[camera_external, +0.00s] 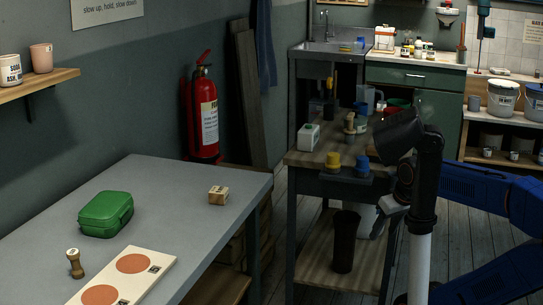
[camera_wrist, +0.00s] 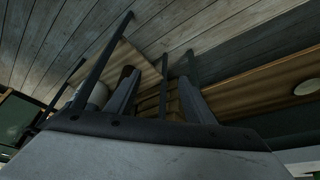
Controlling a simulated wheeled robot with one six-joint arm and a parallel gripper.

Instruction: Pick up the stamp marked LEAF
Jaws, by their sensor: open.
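A wooden stamp (camera_external: 75,262) with a rounded handle stands on the near grey table at the lower left. A small pale wooden block (camera_external: 218,195) with dark marks lies near the grey table's right end. I cannot read LEAF on any of them. My gripper (camera_wrist: 158,97) is open and empty, its two grey fingers apart in the wrist view. In the external view it hangs at the right of the bench, away from the stamps. No stamp can be made out in the wrist view.
The grey table (camera_external: 165,185) also holds a green case (camera_external: 106,214) and a pale board (camera_external: 128,280) with orange discs. A fire extinguisher (camera_external: 204,110) hangs on the wall.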

